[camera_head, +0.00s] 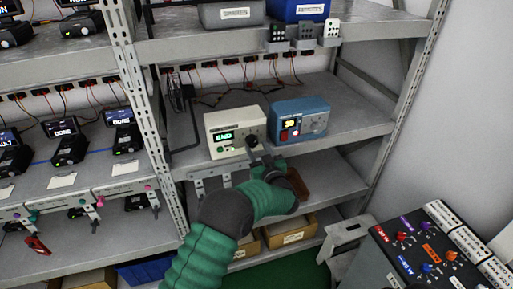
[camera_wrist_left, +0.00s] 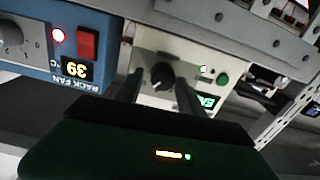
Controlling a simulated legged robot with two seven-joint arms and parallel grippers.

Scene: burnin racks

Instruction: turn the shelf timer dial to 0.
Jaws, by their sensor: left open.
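The shelf timer (camera_head: 222,122) is a cream box with a green display that seems to read END, standing on the middle shelf. Its black round dial (camera_head: 252,141) is on the right of its front face. My left gripper (camera_head: 260,157) is at the dial, open. In the left wrist view, which is upside down, the dial (camera_wrist_left: 162,76) shows between the two dark fingertips of my left gripper (camera_wrist_left: 160,92), one on each side. I cannot tell if either finger touches it. The dial's scale is mostly hidden. My right gripper is not in view.
A blue rack fan box (camera_head: 302,118) with a red switch stands close to the timer's right; its display (camera_wrist_left: 77,72) reads 39. The upper shelf (camera_head: 210,42) carries bins and hangs above. A metal upright (camera_head: 140,110) stands left. A dark control panel (camera_head: 425,255) is lower right.

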